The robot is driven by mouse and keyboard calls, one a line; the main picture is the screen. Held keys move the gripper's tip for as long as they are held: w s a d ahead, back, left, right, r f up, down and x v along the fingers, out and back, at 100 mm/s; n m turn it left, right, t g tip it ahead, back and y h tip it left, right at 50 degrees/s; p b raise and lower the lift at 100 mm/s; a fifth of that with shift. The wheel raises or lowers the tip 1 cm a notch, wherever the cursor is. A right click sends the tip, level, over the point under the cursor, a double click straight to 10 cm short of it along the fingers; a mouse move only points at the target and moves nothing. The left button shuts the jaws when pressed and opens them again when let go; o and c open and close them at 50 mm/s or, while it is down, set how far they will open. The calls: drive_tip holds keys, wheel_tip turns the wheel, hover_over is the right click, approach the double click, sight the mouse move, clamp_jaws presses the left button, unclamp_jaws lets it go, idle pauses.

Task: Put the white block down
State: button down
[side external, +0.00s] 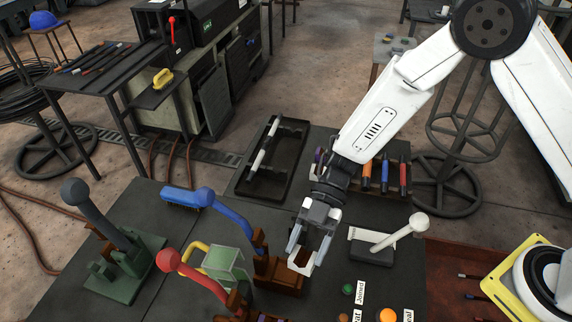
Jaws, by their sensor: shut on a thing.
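A small white block (301,266) is between the fingertips of my gripper (307,256), which points down over the dark worktop (130,275). My gripper is shut on the block. The block shows just right of a brown wooden bracket (285,278). I cannot tell from this view whether its underside touches anything.
A blue lever (230,217), a red lever (195,275) and a pale green box (228,263) stand left of my gripper. A white lever (400,235) stands to the right. Green (348,290) and orange (387,315) buttons are at the front. A black tray (245,185) lies behind.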

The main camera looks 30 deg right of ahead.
sight(295, 249)
drive_tip(key=shift+w+a+f, duration=0.35)
drive_tip(key=shift+w+f, duration=0.15)
drive_tip(key=shift+f, duration=0.2)
drive_tip(key=shift+w+a+f, duration=0.3)
drive_tip(key=shift+w+f, duration=0.15)
drive_tip(key=shift+f, duration=0.2)
drive_tip(key=shift+w+a+f, duration=0.3)
drive_tip(key=shift+w+f, duration=0.1)
drive_tip(key=shift+f, duration=1.55)
unclamp_jaws()
drive_tip(key=shift+f, duration=0.15)
drive_tip(key=v, duration=0.7)
drive_tip(key=shift+w+d+r, duration=0.2)
drive_tip(key=shift+w+d, duration=0.05)
drive_tip(key=shift+w, duration=0.05)
